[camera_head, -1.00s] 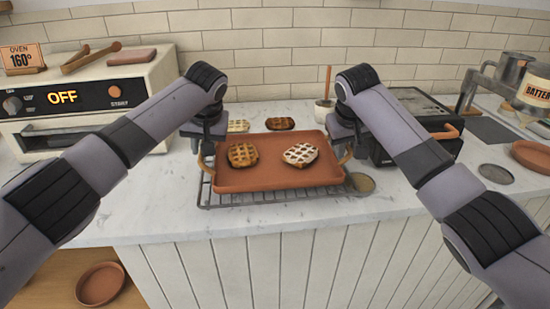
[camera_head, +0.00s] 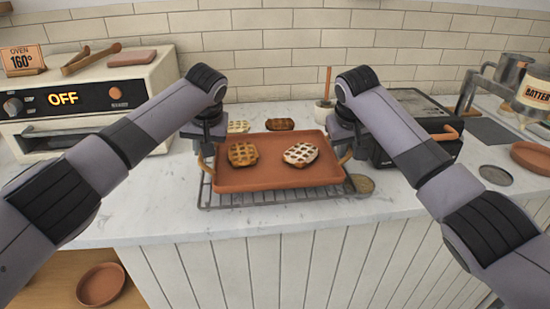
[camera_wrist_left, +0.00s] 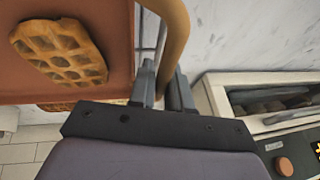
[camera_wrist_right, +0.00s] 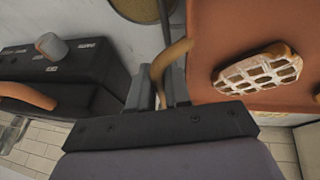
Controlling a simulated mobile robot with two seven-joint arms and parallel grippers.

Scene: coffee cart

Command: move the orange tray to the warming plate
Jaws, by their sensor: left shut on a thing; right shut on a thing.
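The orange tray (camera_head: 275,180) is a terracotta rectangle with a tan handle at each end, over a dark wire rack (camera_head: 270,199) on the counter. It carries a brown waffle (camera_head: 243,154) and a white-coated waffle (camera_head: 301,154). My left gripper (camera_wrist_left: 162,85) is shut on the tray's left handle (camera_wrist_left: 176,30). My right gripper (camera_wrist_right: 160,90) is shut on the right handle (camera_wrist_right: 170,60). I cannot tell whether the tray touches the rack. I cannot clearly identify the warming plate.
A cream oven (camera_head: 80,105) reading OFF stands at the left. A black appliance (camera_head: 415,130) with an orange handle stands right of the tray. Two more waffles (camera_head: 280,124) lie behind the tray. A grey disc (camera_head: 496,175) lies on the right counter.

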